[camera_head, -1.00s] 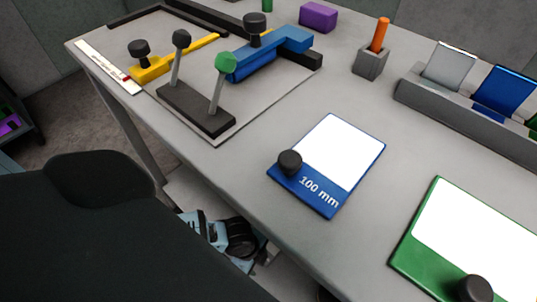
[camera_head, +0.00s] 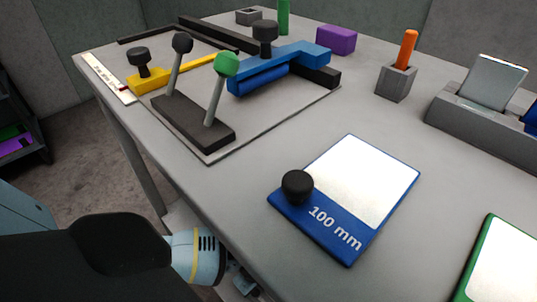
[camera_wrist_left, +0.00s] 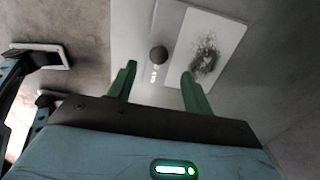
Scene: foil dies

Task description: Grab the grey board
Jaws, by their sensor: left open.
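A board with a grey strip (camera_wrist_left: 172,40), a dark round knob (camera_wrist_left: 158,53) and a white panel (camera_wrist_left: 218,45) shows in the left wrist view, ahead of my left gripper. The panel carries a dark speckled patch. My left gripper (camera_wrist_left: 158,72) has its two green fingers apart and nothing between them. The knob appears beyond the gap between the fingertips; I cannot tell the distance. In the head view this board is not seen, and the left gripper's fingers are hidden. My right gripper is in neither view.
On the table (camera_head: 240,190) lie a blue board (camera_head: 330,235) marked 100 mm and part of a green board (camera_head: 475,262). A grey rack (camera_head: 465,117) holds a silver plate (camera_head: 492,80). A lever fixture (camera_head: 190,120) stands at the back left.

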